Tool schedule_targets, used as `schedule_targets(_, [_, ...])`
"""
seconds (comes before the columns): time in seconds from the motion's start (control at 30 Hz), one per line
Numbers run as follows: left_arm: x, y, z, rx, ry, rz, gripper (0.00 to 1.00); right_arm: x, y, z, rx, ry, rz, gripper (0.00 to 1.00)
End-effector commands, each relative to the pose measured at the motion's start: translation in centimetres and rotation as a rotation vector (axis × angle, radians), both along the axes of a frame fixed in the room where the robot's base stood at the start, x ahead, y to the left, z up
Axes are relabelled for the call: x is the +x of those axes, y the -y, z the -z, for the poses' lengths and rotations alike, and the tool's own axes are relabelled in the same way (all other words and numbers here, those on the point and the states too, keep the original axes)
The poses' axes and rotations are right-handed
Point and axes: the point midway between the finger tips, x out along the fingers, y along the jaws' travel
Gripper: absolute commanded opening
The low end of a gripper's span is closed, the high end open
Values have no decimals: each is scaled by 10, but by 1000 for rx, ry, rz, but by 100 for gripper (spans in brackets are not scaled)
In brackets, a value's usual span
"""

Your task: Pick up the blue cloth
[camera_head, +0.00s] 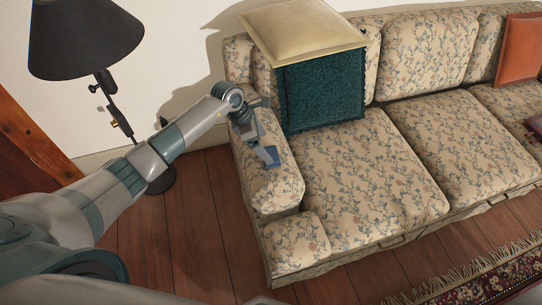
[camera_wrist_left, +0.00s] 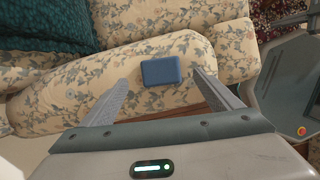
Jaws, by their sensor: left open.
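The blue cloth (camera_wrist_left: 161,71) looks like a small, flat, folded rectangle. It lies on top of the floral sofa's left armrest (camera_head: 276,188). In the head view the cloth (camera_head: 257,159) is small and partly hidden by my left gripper (camera_head: 266,152). My left gripper hangs above the armrest with its fingers pointing down at the cloth. In the left wrist view my left gripper (camera_wrist_left: 161,77) is open, one finger to each side of the cloth, with nothing held. I cannot tell how far the fingertips are above it. My right gripper is not in view.
A teal cushion (camera_head: 320,92) and a cream cushion (camera_head: 302,30) are stacked beside the armrest. A black floor lamp (camera_head: 85,38) stands left, close to my left arm. An orange cushion (camera_head: 518,50) sits far right. The near seats are clear. A patterned rug (camera_head: 485,278) lies in front.

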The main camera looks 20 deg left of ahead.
Motion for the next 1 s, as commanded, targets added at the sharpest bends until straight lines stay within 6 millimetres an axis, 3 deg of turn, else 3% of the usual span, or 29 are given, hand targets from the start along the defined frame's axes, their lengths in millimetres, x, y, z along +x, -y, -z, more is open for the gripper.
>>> schedule_targets(0.3, [1,8,18,-3,-4,-1,84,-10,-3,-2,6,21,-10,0])
schedule_targets(0.6, [7,17,47,-1,-2,0,84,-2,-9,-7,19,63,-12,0])
schedule_targets(1.0, [7,17,48,0,0,0,84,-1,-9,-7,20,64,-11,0])
